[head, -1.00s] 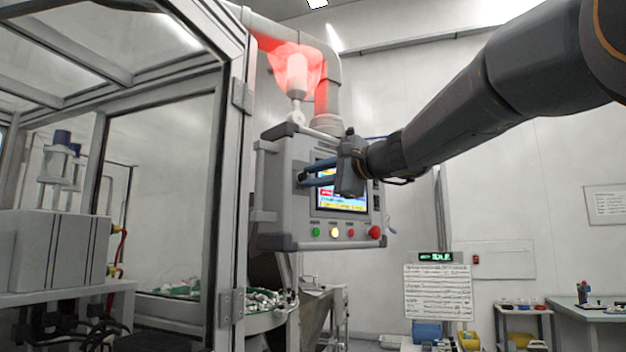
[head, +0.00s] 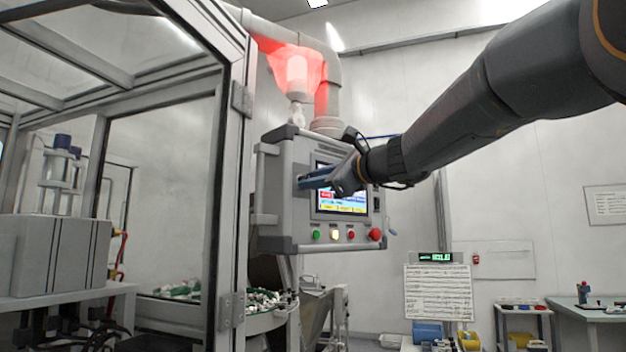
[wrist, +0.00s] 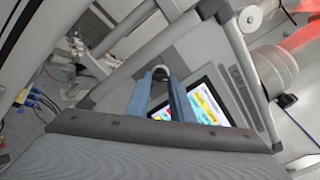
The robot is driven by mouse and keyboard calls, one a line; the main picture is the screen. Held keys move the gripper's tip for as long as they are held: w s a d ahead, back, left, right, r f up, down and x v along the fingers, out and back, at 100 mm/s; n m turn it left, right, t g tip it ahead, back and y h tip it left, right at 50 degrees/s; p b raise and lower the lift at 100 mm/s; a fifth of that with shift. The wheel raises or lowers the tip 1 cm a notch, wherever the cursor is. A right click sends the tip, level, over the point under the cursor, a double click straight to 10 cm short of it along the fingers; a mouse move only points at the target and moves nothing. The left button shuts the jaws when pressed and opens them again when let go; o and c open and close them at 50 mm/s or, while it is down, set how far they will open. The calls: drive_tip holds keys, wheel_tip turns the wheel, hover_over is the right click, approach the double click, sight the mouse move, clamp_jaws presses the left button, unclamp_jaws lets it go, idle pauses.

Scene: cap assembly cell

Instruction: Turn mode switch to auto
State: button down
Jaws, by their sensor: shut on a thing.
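The mode switch is a small dark knob with a pale ring (wrist: 160,71) on the grey control panel (head: 298,216), left of its lit screen (head: 340,203). My gripper (head: 301,183) reaches across the screen from the right, with its blue fingers at the panel's left side. In the wrist view the two fingers (wrist: 160,84) stand on either side of the knob, shut on it. In the head view the fingers hide the switch. Its position marks are not readable, so I cannot tell which mode it points to.
Below the screen sit a green button (head: 316,235), a lit yellowish button (head: 335,235), a red button (head: 351,235) and a larger red mushroom button (head: 374,234). A framed glass enclosure (head: 231,200) stands close on the left. A red-lit lamp (head: 297,72) is above the panel.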

idle(0.3)
drive_tip(key=c, duration=1.6)
unclamp_jaws()
drive_tip(key=shift+o, duration=0.2)
drive_tip(key=shift+d, duration=0.1)
drive_tip(key=b+v, duration=0.2)
drive_tip(key=v, duration=0.5)
drive_tip(key=shift+s+d, duration=0.15)
drive_tip(key=shift+s, duration=0.1)
